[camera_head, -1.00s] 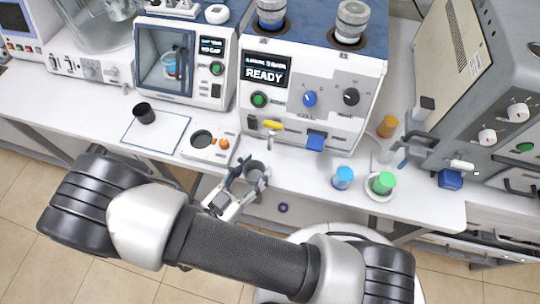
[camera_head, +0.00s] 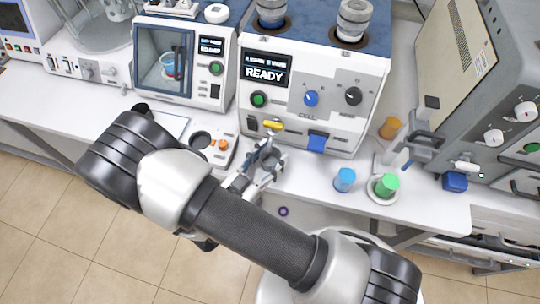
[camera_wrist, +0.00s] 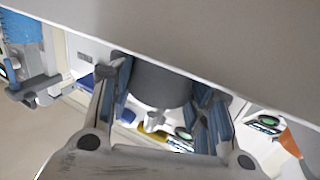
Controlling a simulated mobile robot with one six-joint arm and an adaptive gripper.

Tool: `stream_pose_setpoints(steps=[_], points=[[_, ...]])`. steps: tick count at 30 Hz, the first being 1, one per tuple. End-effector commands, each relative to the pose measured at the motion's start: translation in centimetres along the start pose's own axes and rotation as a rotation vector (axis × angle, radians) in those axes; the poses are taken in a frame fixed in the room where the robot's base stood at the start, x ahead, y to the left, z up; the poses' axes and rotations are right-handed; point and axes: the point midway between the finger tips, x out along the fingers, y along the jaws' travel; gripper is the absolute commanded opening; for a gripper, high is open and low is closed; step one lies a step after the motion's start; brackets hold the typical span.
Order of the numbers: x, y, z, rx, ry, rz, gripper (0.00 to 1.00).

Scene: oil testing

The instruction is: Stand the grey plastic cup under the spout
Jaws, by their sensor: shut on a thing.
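The grey plastic cup (camera_head: 272,164) is held by my gripper (camera_head: 262,162), which is shut on its sides. In the wrist view the cup (camera_wrist: 158,86) sits between the two blue-padded fingers (camera_wrist: 162,98). The cup is at the front of the test machine, close to the yellow-handled spout (camera_head: 272,126). The yellow handle (camera_wrist: 150,133) also shows in the wrist view, beyond the cup. The spout's lower end is partly hidden by my gripper. I cannot tell whether the cup's base touches the bench.
The test machine (camera_head: 312,82) reads READY. A blue cup (camera_head: 344,178) and a green cup (camera_head: 386,184) on a white dish stand to the right. An orange cup (camera_head: 390,127) is behind them. A small control box (camera_head: 212,146) is left. My arm partly hides a black cup (camera_head: 140,108).

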Motion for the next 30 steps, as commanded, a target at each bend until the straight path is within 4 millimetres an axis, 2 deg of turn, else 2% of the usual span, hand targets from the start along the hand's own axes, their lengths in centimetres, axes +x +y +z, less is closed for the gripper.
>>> stream_pose_setpoints(steps=[1, 2, 11, 23, 26, 30], points=[[0.0, 0.0, 0.3, 0.0, 0.0, 0.0, 0.28], [0.0, 0.0, 0.3, 0.0, 0.0, 0.0, 0.47], [0.0, 0.0, 0.2, 0.0, 0.0, 0.0, 0.66], [-0.1, 0.0, -0.4, 0.0, 0.0, 0.0, 0.66], [-1.6, -0.1, -0.3, -0.001, 0.0, -0.006, 0.66], [-4.6, -0.1, -0.3, 0.0, 0.0, -0.008, 0.66]])
